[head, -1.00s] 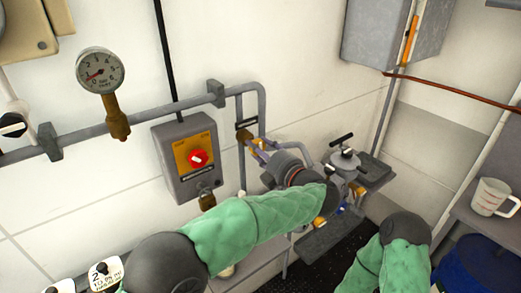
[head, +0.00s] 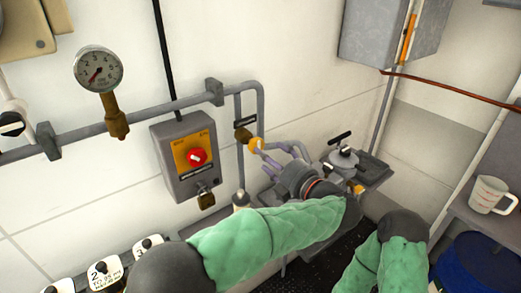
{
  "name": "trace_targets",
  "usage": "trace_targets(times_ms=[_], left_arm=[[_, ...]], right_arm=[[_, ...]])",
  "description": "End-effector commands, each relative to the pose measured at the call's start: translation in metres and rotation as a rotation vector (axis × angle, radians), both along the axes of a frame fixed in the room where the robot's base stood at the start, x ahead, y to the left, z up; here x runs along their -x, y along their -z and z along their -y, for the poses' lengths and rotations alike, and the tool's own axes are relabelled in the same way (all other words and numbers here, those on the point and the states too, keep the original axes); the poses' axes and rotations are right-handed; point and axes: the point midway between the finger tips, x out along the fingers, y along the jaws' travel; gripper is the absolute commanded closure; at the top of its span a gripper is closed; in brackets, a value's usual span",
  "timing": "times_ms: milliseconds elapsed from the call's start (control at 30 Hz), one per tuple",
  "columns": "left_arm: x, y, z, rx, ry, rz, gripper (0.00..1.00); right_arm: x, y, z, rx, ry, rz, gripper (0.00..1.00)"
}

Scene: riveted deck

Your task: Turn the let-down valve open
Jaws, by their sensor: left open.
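A small brass valve (head: 243,135) sits on the vertical pipe on the wall, under a small dark label plate (head: 245,121) that I cannot read. Its yellow-orange handle (head: 256,145) sticks out to the right. My left gripper (head: 268,154) is open just right of the handle, with its pale purple fingertips pointing toward it. I see nothing held between the fingers, and I cannot tell whether a fingertip touches the handle. My right arm enters at the lower right, and its gripper is out of view.
A pressure gauge (head: 98,69) stands on the wall pipe at left. A grey box with a red knob (head: 196,156) is left of the valve. A T-handled fitting (head: 343,155) stands to the right.

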Motion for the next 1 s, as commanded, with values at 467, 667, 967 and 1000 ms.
trace_targets(times_ms=[467,667,967,1000], left_arm=[[0.049,0.000,0.035,0.001,-0.002,0.001,0.30],[0.050,0.000,0.036,0.000,-0.003,0.001,0.30],[0.050,0.000,0.036,0.001,-0.002,0.001,0.30],[0.050,0.000,0.036,0.001,-0.002,0.001,0.30]], right_arm=[[0.000,0.000,0.000,0.000,0.000,0.000,0.40],[0.000,0.000,0.000,0.000,0.000,0.000,0.40],[0.000,0.000,0.000,0.000,0.000,0.000,0.40],[0.000,0.000,0.000,0.000,0.000,0.000,0.40]])
